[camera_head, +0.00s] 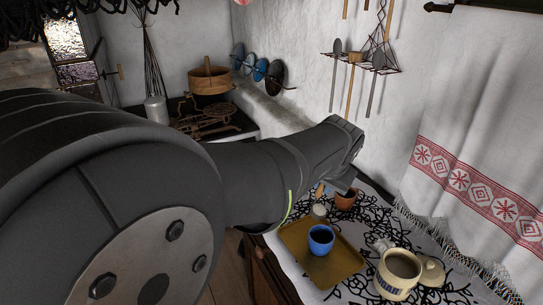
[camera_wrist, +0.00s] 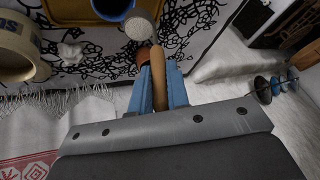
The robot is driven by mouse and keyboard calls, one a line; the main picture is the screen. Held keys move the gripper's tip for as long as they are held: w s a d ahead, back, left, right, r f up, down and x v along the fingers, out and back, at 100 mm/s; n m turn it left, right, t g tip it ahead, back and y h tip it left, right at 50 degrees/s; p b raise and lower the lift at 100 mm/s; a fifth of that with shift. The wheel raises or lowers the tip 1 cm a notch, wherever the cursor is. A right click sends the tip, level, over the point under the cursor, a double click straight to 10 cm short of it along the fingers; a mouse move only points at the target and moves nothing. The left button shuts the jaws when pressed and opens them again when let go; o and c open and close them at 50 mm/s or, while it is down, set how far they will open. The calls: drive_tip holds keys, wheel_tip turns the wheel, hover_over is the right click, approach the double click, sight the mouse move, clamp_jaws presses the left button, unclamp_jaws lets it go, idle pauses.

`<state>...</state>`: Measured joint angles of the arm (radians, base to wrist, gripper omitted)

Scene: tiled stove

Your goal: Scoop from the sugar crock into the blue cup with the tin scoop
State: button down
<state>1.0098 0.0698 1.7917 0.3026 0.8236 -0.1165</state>
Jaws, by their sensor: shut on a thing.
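My gripper (camera_wrist: 158,92) is shut on the wooden handle of the tin scoop (camera_wrist: 138,26). The scoop's pale head also shows in the head view (camera_head: 319,211), close behind the blue cup (camera_head: 321,234); I cannot tell whether it holds anything. The cup stands upright on a tan tray (camera_head: 345,268), with a dark interior. Its edge shows at the top of the wrist view (camera_wrist: 113,6). The cream sugar crock (camera_head: 393,288), with a dark label, stands open at the right of the tray. Its contents look brownish. It is cut off in the wrist view (camera_wrist: 20,62).
A terracotta pot (camera_head: 346,201) stands behind the tray, near my gripper. A cream round piece (camera_head: 432,271) is beside the crock, and a small whitish object (camera_head: 380,244) lies behind it. A fringed white towel (camera_head: 470,150) hangs at the right.

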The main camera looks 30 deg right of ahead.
drive_tip(key=s+d+f+m+t+y, duration=0.1)
drive_tip(key=s+d+f+m+t, duration=0.1)
drive_tip(key=s+f+t, duration=0.2)
drive_tip(key=shift+s+f+t, duration=0.2)
drive_tip(key=shift+s+t, duration=1.5)
drive_tip(key=shift+t, duration=1)
drive_tip(key=shift+r, duration=0.1)
drive_tip(key=shift+r+n+g+h, duration=0.35)
drive_tip(key=shift+r+g, duration=0.6)
drive_tip(key=shift+g, duration=1)
drive_tip(key=shift+r+n+g+h, duration=0.2)
drive_tip(key=shift+r+n+g, duration=0.55)
drive_tip(key=shift+g, duration=1.25)
drive_tip(key=shift+r+n+g+h, duration=0.25)
drive_tip(key=shift+r+g, duration=0.95)
drive_tip(key=shift+g, duration=0.75)
